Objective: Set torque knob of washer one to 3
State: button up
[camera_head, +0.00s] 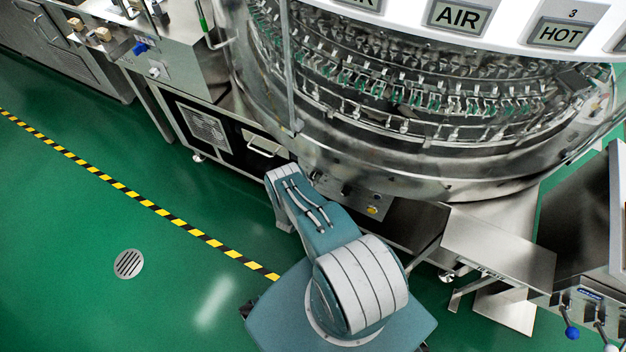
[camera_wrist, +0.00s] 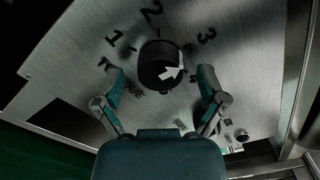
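In the wrist view a round black torque knob (camera_wrist: 160,58) sits on a brushed metal panel (camera_wrist: 75,60). The numbers 1, 2 and 3 are printed around it, from left over the top to right. A white arrow mark (camera_wrist: 172,73) shows on the knob's lower right; I cannot tell for sure which way it points. My gripper (camera_wrist: 160,75) is open, with one teal finger left and one right of the knob. Both fingers look apart from it. In the head view the washer (camera_head: 400,160) stands ahead, and my arm hides the gripper and the knob.
A yellow button (camera_head: 372,210) shows on the washer's lower panel, right of my arm. A metal shelf (camera_head: 498,248) juts out at the right. A small round fitting (camera_wrist: 241,135) is near the right finger. Green floor (camera_head: 90,240) is free at the left.

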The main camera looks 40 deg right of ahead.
jog(key=v, duration=1.2)
dwell(0.4)
